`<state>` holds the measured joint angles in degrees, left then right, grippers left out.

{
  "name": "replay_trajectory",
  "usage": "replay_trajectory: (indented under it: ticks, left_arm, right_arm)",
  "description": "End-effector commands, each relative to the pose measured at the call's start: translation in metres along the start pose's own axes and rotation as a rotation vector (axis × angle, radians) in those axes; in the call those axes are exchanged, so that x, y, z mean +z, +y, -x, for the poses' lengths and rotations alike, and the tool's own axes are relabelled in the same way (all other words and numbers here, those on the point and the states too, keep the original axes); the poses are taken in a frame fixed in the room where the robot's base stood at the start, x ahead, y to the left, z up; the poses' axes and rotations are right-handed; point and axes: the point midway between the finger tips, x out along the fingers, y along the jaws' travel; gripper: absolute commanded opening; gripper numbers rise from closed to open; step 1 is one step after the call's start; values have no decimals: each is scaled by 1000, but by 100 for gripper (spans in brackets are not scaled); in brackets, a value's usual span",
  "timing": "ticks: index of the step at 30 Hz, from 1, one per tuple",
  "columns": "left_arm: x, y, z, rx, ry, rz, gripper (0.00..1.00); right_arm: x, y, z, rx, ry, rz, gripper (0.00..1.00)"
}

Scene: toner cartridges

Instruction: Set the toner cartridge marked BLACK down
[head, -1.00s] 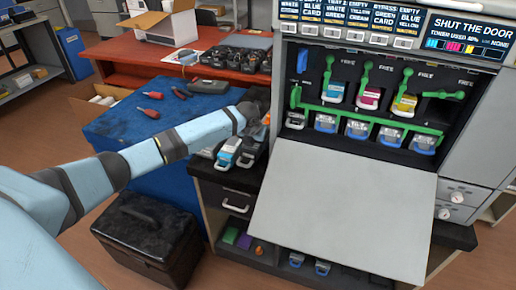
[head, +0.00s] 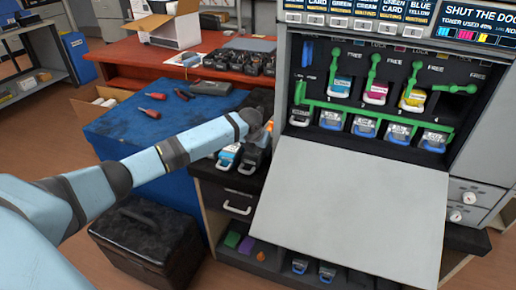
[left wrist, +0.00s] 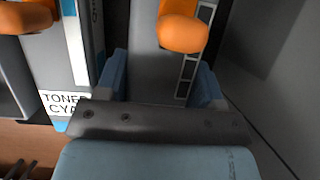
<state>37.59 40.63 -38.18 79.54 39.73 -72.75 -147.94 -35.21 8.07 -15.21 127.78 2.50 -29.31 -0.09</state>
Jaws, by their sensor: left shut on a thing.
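My left gripper (head: 262,130) is over the dark counter left of the printer, partly hidden by its own arm. In the left wrist view (left wrist: 160,85) its blue fingers are closed on both sides of a dark grey toner cartridge (left wrist: 150,45) with an orange knob. That cartridge also shows in the head view (head: 252,158), upright below the gripper; I cannot read its marking or tell whether it touches the counter. A cartridge labelled cyan (left wrist: 65,102) stands close beside it on the left, also in the head view (head: 228,157).
The printer's lowered door (head: 345,205) lies right of the counter. Its bay holds cyan, magenta and yellow cartridges (head: 375,93) under green levers, with several in a lower row. A blue workbench (head: 115,125) with tools stands left. A black box (head: 150,235) is on the floor.

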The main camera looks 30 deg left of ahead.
Motion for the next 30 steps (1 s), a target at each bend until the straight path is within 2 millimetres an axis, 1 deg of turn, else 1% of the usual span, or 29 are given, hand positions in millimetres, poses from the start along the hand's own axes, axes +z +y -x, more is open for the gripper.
replay_trajectory:
  ticks: [14,15,17,18,19,26,30]
  left_arm:
    - [-3,0,-10,-1,-3,0,10]
    - [-3,0,-10,-1,-3,0,64]
    - [-3,0,-10,-1,-3,0,78]
    - [-3,0,-10,-1,-3,0,87]
    - [-4,0,-10,-1,-2,0,91]
    - [-6,0,-12,1,3,0,91]
    - [-4,0,-4,1,1,0,91]
  right_arm:
    - [0,0,0,1,0,0,43]
    - [0,0,0,1,0,0,43]
    - [0,0,0,1,0,0,43]
    - [0,0,0,1,0,0,43]
    - [0,0,0,1,0,0,43]
    - [1,0,0,1,0,0,43]
    - [-2,0,1,1,0,1,43]
